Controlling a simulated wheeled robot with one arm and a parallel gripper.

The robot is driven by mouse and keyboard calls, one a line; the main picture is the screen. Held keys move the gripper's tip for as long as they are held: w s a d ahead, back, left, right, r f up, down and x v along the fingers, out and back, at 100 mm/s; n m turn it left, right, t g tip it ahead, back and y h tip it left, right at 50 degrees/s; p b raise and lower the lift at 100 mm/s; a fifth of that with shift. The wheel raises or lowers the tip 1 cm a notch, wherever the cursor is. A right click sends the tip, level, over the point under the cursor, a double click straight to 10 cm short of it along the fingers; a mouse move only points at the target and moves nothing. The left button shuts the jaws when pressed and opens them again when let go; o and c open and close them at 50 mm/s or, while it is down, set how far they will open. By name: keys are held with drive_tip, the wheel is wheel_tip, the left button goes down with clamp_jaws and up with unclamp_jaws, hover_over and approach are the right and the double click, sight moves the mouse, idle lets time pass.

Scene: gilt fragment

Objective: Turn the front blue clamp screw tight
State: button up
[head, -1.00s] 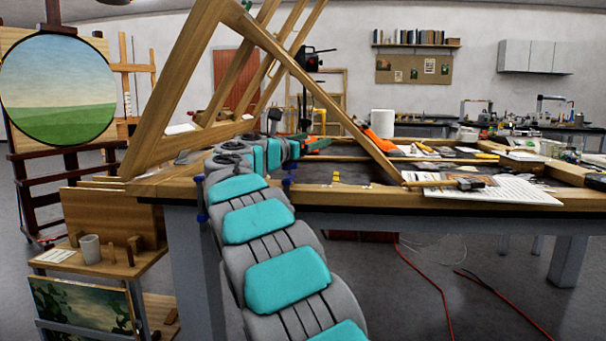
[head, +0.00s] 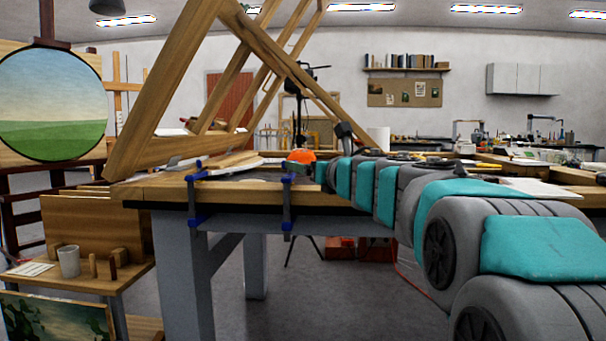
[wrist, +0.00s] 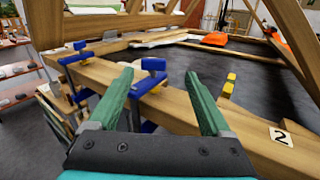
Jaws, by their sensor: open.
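Two blue clamps grip the wooden edge of the table. In the head view one clamp (head: 196,192) is at the left and the other (head: 287,202) is to its right. In the wrist view the nearer clamp (wrist: 151,78) has its blue screw head upright, seen between and beyond my open fingers. The farther clamp (wrist: 80,56) stands to the left of my fingers. My gripper (wrist: 158,75) has two green fingers spread apart, with nothing held. The lower part of the nearer clamp is partly hidden by the left finger. Contact with the screw cannot be told.
A wooden frame (head: 262,48) leans above the table (head: 165,187). An orange object (head: 301,156) lies behind the clamps. A low shelf with a cup (head: 69,261) stands left.

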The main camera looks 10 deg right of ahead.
drive_tip(key=shift+n+y, duration=0.4)
drive_tip(key=shift+n, duration=0.2)
drive_tip(key=shift+a+f+p+x, duration=0.1)
drive_tip(key=shift+p+x, duration=0.1)
drive_tip(key=shift+x, duration=1.1)
drive_tip(key=shift+a+f+p+x, duration=0.15)
drive_tip(key=shift+p+x, duration=0.05)
drive_tip(key=shift+x, duration=1.1)
drive_tip(key=shift+a+f+p+x, duration=0.1)
drive_tip(key=shift+p+x, duration=0.1)
drive_tip(key=shift+x, duration=1.1)
drive_tip(key=shift+s, duration=0.1)
drive_tip(key=shift+c, duration=0.3)
clamp_jaws()
